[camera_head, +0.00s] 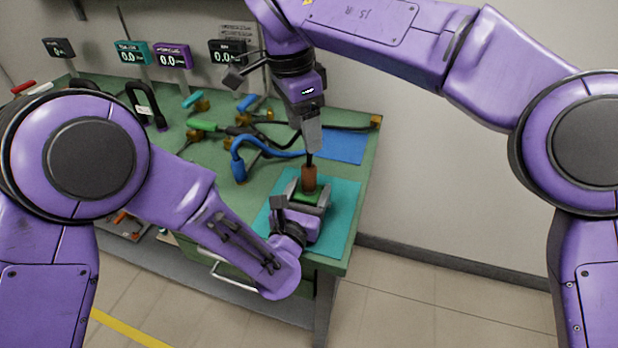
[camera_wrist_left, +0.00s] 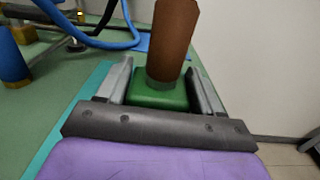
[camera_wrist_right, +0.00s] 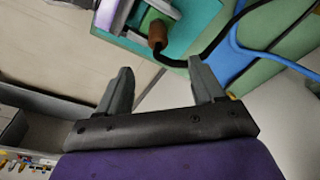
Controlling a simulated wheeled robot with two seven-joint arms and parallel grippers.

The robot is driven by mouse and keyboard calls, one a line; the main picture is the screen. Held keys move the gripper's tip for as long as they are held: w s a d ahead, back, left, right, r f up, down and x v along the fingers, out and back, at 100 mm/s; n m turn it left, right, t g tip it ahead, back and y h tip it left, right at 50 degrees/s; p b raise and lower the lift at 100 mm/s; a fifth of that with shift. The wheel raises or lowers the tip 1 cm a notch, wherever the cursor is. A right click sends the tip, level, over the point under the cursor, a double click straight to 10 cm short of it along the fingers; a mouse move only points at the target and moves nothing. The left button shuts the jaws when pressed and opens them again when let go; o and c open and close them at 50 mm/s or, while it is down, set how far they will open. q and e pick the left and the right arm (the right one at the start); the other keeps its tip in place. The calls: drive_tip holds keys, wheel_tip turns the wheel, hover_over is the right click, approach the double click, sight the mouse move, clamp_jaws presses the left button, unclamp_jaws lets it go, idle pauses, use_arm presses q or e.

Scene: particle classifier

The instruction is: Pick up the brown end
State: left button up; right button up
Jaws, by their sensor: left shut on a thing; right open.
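The brown end (camera_head: 309,179) is a brown cylinder standing upright on a green block (camera_head: 306,196) over the teal mat, with a black cable at its top. My left gripper (camera_head: 305,193) is shut on the green block. The left wrist view shows the block (camera_wrist_left: 160,95) between its fingers and the brown end (camera_wrist_left: 172,40) rising above it. My right gripper (camera_head: 311,138) is open and points down above the brown end. In the right wrist view the brown end (camera_wrist_right: 157,34) lies beyond the open, empty fingers (camera_wrist_right: 162,82).
A blue cable end (camera_head: 238,165) and tangled cables lie left on the green table (camera_head: 185,140). The teal mat (camera_head: 343,205) and a blue mat (camera_head: 345,147) are at the table's right. Small displays (camera_head: 173,56) stand at the back. A wall is at right.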

sight(308, 165)
drive_tip(key=shift+n, duration=0.3)
drive_tip(key=f, duration=0.4)
drive_tip(key=d+f, duration=0.1)
drive_tip(key=f, duration=0.1)
drive_tip(key=shift+w+f, duration=0.2)
drive_tip(key=shift+f, duration=0.1)
wheel_tip(308, 165, down, 5)
drive_tip(key=shift+d+f, duration=0.1)
drive_tip(key=shift+f, duration=0.1)
drive_tip(key=c, duration=1.1)
wheel_tip(308, 165, up, 10)
drive_tip(key=shift+r, duration=0.1)
